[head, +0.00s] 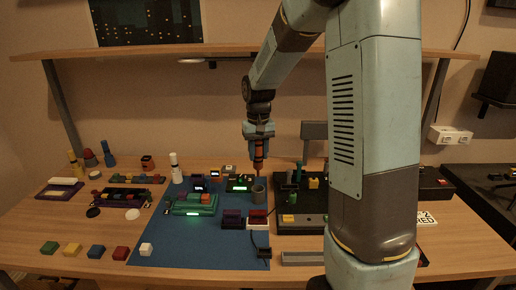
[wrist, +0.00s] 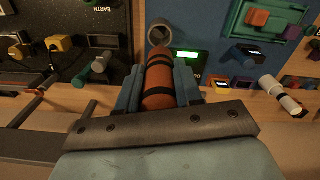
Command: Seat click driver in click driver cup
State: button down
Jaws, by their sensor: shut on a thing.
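The click driver (head: 258,153), an orange cylinder with dark bands, hangs roughly upright in my gripper (head: 258,142). In the wrist view, the driver (wrist: 159,82) lies between the two blue fingers of my gripper (wrist: 159,88), which is shut on it. The click driver cup (head: 259,193) is a grey open cylinder near the right edge of the blue mat. The driver's thin tip shows just above the cup in the head view and looks apart from it. In the wrist view, the cup (wrist: 188,40) is beyond the driver's far end; the tip there is hard to make out.
A board with a lit green screen (head: 240,184) stands close to the cup's left. A dark panel with knobs (head: 300,222) is to the right. A green device (head: 194,205) sits on the blue mat (head: 190,250). A shelf (head: 225,55) runs above the table behind the arm.

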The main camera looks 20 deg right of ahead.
aim_at(258, 141)
jog(key=shift+f, duration=1.9)
jog(key=shift+f, duration=3.1)
dwell(0.5)
jog(key=c, duration=0.7)
grip_release()
jog(key=shift+o, duration=0.2)
notch_tip(258, 141, up, 14)
jog(key=shift+f, duration=0.15)
